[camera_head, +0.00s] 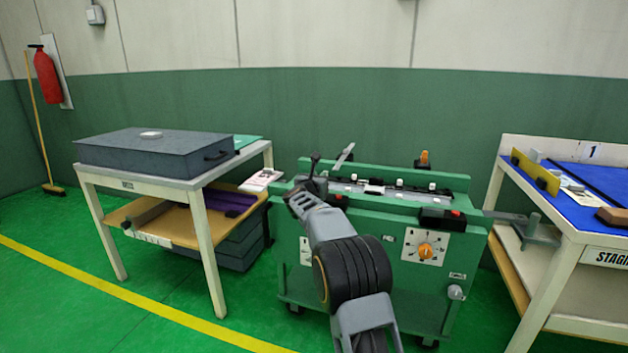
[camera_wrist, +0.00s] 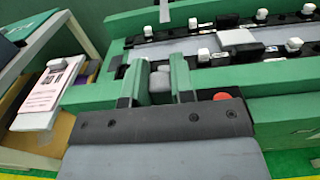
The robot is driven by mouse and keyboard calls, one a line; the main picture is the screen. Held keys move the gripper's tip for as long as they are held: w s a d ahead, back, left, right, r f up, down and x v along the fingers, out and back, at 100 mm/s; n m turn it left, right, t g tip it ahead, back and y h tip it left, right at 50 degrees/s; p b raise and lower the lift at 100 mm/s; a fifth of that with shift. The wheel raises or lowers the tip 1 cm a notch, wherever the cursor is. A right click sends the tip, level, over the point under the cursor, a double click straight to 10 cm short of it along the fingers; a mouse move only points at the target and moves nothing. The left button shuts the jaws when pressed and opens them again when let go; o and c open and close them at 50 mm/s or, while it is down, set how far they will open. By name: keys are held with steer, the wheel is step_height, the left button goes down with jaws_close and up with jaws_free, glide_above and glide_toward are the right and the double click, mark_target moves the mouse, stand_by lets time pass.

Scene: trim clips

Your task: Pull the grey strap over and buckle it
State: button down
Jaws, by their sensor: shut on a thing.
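My gripper (camera_wrist: 158,82) is at the left end of the green bench's top. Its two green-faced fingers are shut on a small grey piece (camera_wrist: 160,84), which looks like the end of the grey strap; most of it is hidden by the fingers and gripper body. In the head view my gripper (camera_head: 312,182) is small and partly merges with dark parts behind it. A black block with a red button (camera_head: 440,218), buckle-like, sits at the bench's front right edge. Another red button (camera_wrist: 222,97) shows just right of my gripper, partly covered by it.
The green bench (camera_head: 400,268) carries a dark rail with several white knobs and an upright tilted grey lever (camera_head: 344,155). A table with a grey case (camera_head: 150,152) stands left, with a booklet (camera_wrist: 50,88) near my gripper. A blue-topped staging table (camera_head: 590,178) stands right.

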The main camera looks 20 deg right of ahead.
steer(key=shift+s+a+f, duration=0.15)
steer(key=shift+s, duration=0.25)
steer(key=shift+a, duration=0.1)
steer(key=c, duration=1.4)
jaws_free()
steer(key=shift+o, duration=0.7)
steer(key=shift+s+a, duration=0.1)
steer(key=shift+s, duration=0.05)
steer(key=o, duration=0.3)
steer(key=v, duration=1.3)
steer(key=shift+s+a, duration=0.25)
